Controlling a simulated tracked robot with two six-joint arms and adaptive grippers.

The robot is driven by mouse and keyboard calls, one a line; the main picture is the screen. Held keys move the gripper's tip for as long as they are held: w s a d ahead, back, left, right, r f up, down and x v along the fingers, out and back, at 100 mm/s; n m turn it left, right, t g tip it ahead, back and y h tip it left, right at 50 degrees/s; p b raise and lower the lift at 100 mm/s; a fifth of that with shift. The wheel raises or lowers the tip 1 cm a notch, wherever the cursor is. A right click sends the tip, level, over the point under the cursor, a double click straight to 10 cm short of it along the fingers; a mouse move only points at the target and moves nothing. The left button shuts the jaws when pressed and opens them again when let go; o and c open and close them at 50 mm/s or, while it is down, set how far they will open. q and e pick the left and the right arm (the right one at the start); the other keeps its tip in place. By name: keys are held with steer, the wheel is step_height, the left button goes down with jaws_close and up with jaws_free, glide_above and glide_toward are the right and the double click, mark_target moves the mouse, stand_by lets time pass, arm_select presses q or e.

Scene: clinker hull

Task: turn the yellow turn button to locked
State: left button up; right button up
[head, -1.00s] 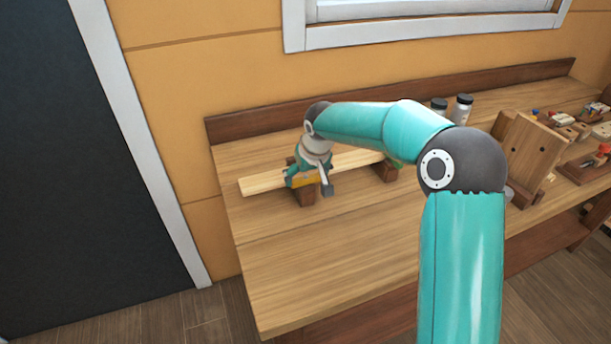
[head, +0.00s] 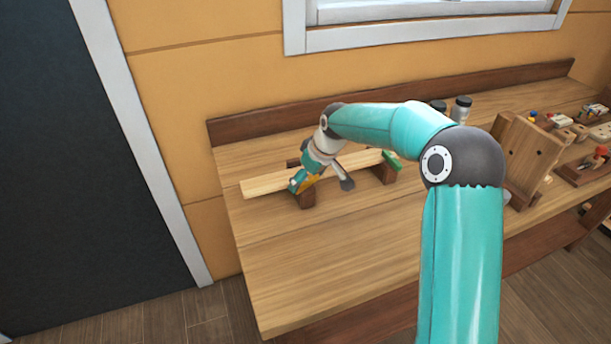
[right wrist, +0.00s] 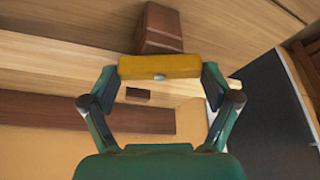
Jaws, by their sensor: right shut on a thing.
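The yellow turn button (right wrist: 159,67) is a short yellow bar with a grey pin at its middle, seen in the right wrist view. It lies between the two fingertips of my right gripper (right wrist: 160,75), which is shut on its ends. In the head view my right gripper (head: 302,183) is at the front of the pale plank (head: 268,184), near its left end, and partly covers the yellow button, which sits slanted there. Locked or unlocked marks cannot be made out. My left gripper is not in view.
The plank rests on dark brown blocks, one of them at right (head: 383,174). A green piece (head: 392,160) is by the plank's right end. Jars (head: 461,108), an upright wooden board (head: 527,150) and small fixtures stand further right. The bench (head: 330,245) front is clear.

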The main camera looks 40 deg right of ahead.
steer(key=n+y, duration=0.1)
steer(key=n, duration=0.3)
steer(key=shift+w+d+n+g+y, duration=0.1)
steer(key=shift+d+n+g+y, duration=0.05)
steer(key=shift+n+g+y, duration=0.2)
steer(key=n+y+p, duration=0.1)
steer(key=n, duration=0.1)
steer(key=shift+r+n+g, duration=0.1)
steer(key=shift+n+g, duration=0.25)
steer(key=n+p, duration=0.1)
steer(key=n, duration=0.1)
steer(key=shift+n+g+y, duration=0.25)
steer(key=shift+n+g, duration=0.05)
steer(key=shift+g, duration=0.1)
steer(key=shift+w+d+n+g+p, duration=0.15)
steer(key=shift+n+g+p, duration=0.45)
steer(key=shift+n+p, duration=0.8)
steer(key=shift+n, duration=0.3)
steer(key=o, duration=0.8)
steer(key=shift+o, duration=0.5)
